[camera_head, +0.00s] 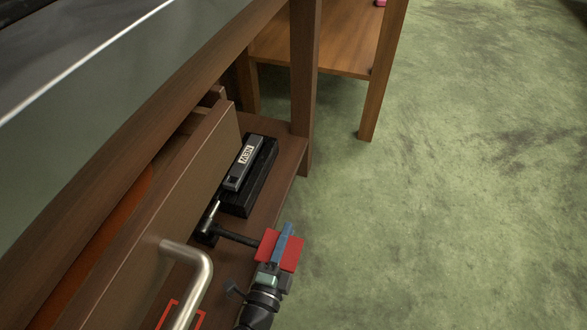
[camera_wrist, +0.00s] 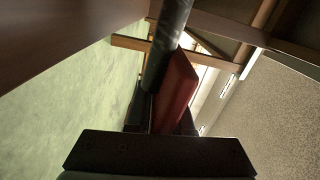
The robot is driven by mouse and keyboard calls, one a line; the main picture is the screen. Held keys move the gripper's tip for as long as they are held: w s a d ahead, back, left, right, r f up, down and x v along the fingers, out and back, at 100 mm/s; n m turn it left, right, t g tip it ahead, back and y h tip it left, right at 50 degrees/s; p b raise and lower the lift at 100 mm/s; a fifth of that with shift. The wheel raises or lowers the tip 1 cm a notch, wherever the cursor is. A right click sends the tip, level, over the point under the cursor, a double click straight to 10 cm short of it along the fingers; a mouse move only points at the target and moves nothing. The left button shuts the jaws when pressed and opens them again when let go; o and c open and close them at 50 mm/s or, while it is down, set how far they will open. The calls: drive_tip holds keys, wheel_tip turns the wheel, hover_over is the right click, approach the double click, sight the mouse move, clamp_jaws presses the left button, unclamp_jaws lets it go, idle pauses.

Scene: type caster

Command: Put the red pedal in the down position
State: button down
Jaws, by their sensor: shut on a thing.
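The red pedal (camera_head: 292,254) is at the lower middle of the head view, at the end of a dark rod (camera_head: 238,236) that reaches out from the shelf. A narrow blue part crosses in front of it. My gripper (camera_head: 279,262) is at the pedal and shut on it. In the wrist view, a red slab (camera_wrist: 177,88) that looks like the pedal rises from the dark gripper base, beside a dark round bar (camera_wrist: 170,35). The fingers are mostly in shadow, and the grip contact is hard to see. The pedal's tilt is unclear.
A black device with a "NEW" label (camera_head: 246,155) sits on the wooden shelf (camera_head: 285,162). A wooden drawer front (camera_head: 150,215) with a metal handle (camera_head: 203,275) stands close left of my gripper. Wooden legs (camera_head: 380,80) stand behind. The green floor (camera_head: 450,200) to the right is clear.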

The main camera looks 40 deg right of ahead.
drive_tip(key=shift+f, duration=0.3)
drive_tip(key=c, duration=1)
unclamp_jaws()
drive_tip(key=shift+a, duration=0.1)
drive_tip(key=shift+o, duration=0.6)
drive_tip(key=shift+r, duration=0.1)
drive_tip(key=p+v, duration=0.5)
drive_tip(key=v, duration=0.8)
